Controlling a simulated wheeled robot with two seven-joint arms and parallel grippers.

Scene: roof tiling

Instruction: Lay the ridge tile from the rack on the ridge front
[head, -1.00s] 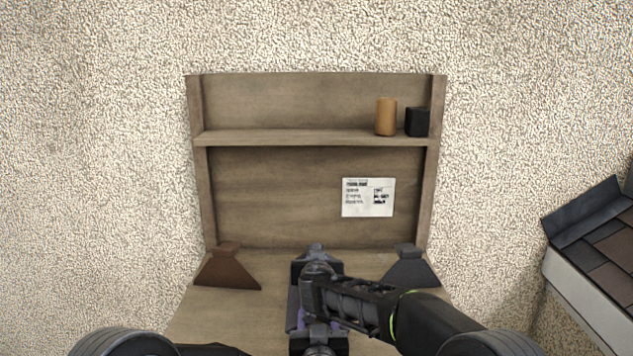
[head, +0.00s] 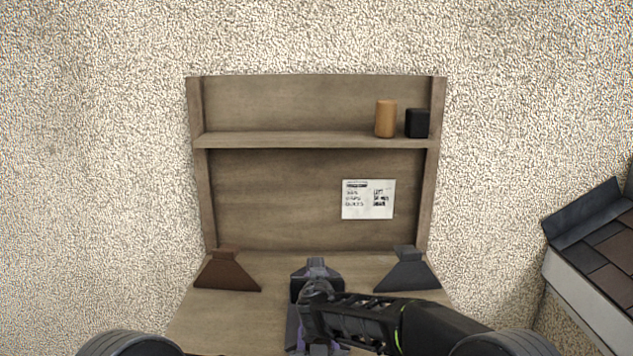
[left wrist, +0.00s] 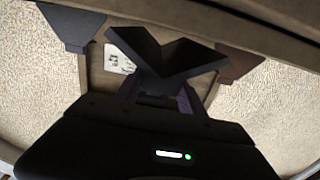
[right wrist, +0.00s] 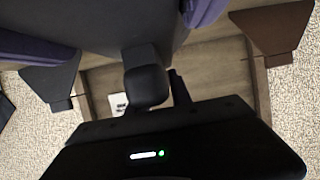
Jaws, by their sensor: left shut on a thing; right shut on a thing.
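In the right wrist view, a dark block on the tile (right wrist: 146,86) is at the fingers. My left gripper (left wrist: 160,95) is shut on the tile, whose dark V-shaped end (left wrist: 165,62) shows in the left wrist view. In the head view, the left gripper is mostly hidden at the bottom edge. I cannot tell whether the tile touches the bench.
A wooden rack (head: 320,139) stands against a rough plaster wall. A brown flared piece (head: 228,272) is on its bench at left, a dark grey one (head: 406,272) at right. An orange cylinder (head: 385,119) and black block (head: 417,123) are on the shelf. A tiled roof (head: 600,245) is at far right.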

